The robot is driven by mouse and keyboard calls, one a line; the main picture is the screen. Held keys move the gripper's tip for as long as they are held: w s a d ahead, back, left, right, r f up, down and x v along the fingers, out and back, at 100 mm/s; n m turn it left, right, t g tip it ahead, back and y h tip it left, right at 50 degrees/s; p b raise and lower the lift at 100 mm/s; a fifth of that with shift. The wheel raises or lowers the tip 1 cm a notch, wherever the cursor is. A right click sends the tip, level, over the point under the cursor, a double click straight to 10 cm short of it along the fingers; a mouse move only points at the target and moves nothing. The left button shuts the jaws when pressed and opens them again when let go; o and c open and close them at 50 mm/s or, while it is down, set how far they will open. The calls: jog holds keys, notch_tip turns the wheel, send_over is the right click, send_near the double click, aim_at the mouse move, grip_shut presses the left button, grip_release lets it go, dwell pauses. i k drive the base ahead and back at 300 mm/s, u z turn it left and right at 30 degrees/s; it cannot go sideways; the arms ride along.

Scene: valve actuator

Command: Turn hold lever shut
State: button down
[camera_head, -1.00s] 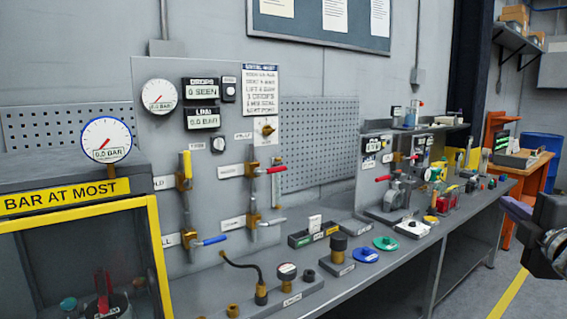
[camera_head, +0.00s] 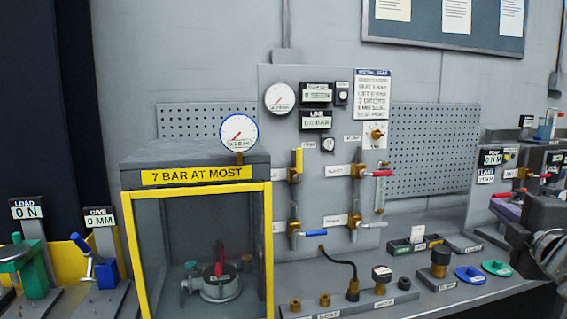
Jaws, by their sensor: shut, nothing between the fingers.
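Several small lever valves sit on the grey upright panel (camera_head: 340,230). The upper left valve has a yellow lever (camera_head: 298,160) pointing up; its label is partly hidden, but its end read "LD" in the earlier frame, which fits the hold lever. Lower left is a blue lever (camera_head: 313,233), upper right a red lever (camera_head: 380,173), both lying sideways to the right. The lower right valve (camera_head: 355,221) has a pale lever. My gripper (camera_head: 512,212) is at the right edge, shut and empty, well apart from the levers; its tips are hard to make out.
A yellow-framed box (camera_head: 128,245) marked "7 BAR AT MOST" stands left of the panel, with a gauge (camera_head: 238,132) on top. Fittings, a black hose (camera_head: 344,262) and blue and green discs (camera_head: 470,275) are on the bench below. Load and give stations (camera_head: 28,207) stand far left.

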aim_at(296, 178)
jog(key=u, duration=0.95)
jog(key=i, duration=1.2)
jog(key=k, duration=0.15)
jog(key=z, duration=0.55)
